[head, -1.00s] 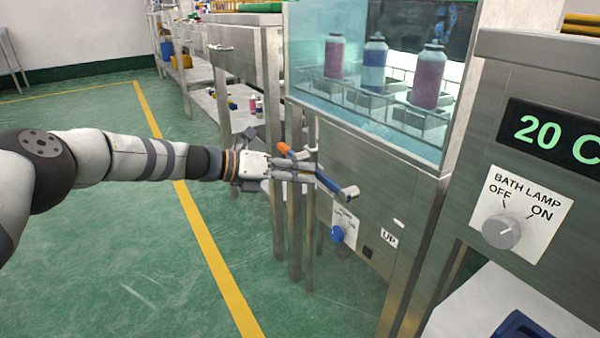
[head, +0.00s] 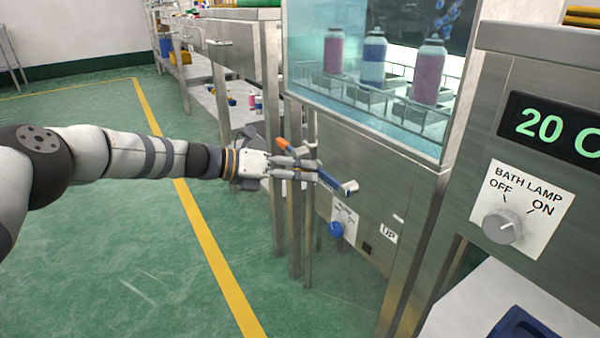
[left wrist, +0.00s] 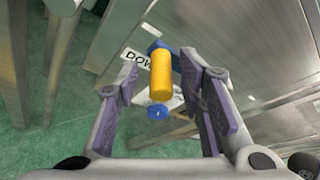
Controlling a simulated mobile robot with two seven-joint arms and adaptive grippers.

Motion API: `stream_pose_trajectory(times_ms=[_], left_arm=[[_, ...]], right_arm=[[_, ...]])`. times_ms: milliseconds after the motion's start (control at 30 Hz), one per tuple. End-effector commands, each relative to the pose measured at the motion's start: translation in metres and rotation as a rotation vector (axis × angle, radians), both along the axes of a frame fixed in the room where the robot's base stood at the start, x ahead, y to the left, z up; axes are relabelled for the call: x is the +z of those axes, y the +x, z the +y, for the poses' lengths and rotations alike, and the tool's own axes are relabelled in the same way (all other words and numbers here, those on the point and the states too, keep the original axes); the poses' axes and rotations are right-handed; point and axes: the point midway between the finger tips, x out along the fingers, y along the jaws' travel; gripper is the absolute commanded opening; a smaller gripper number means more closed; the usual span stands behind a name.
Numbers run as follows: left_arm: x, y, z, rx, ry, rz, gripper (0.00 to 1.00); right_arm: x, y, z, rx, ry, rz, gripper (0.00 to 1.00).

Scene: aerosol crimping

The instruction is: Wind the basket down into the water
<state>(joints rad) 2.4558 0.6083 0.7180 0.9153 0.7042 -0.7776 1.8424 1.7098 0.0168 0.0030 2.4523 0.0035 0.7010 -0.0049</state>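The basket (head: 397,112) is a wire rack in the glass-fronted tank (head: 300,78). It holds two pink cans (head: 428,74) (head: 333,52) and a blue-and-white can (head: 374,60). Below the tank, a crank has a blue arm (head: 328,180) and an orange handle (head: 285,145). My left gripper (head: 312,170) is at the crank, its fingers partly covering the handle. In the left wrist view the handle (left wrist: 160,75) stands between the spread fingers, with gaps visible on both sides. My right gripper is not in view.
A blue knob (head: 337,229) and an UP label (head: 388,233) are on the cabinet front below the crank. At right stands a panel with a BATH LAMP dial (head: 502,227) and a 20 C display (head: 558,128). Steel table legs are close behind my gripper. The green floor at left is clear.

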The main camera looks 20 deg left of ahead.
Motion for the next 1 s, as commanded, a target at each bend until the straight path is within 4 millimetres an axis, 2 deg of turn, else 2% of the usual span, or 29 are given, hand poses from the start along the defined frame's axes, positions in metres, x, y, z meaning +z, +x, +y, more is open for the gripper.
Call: stream_pose_trajectory(times_ms=[67, 333, 500, 1000], left_arm=[[0.004, -0.005, 0.009, 0.003, 0.001, -0.001, 0.35], [0.026, -0.047, 0.063, 0.004, -0.001, -0.002, 0.35], [0.034, -0.064, 0.084, 0.001, 0.001, 0.000, 0.35], [0.035, -0.069, 0.089, -0.001, 0.001, 0.001, 0.35]], right_arm=[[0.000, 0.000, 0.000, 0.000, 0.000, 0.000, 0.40], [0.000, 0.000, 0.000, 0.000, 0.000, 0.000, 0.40], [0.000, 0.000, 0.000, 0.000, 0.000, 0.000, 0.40], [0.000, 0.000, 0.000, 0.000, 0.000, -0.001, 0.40]])
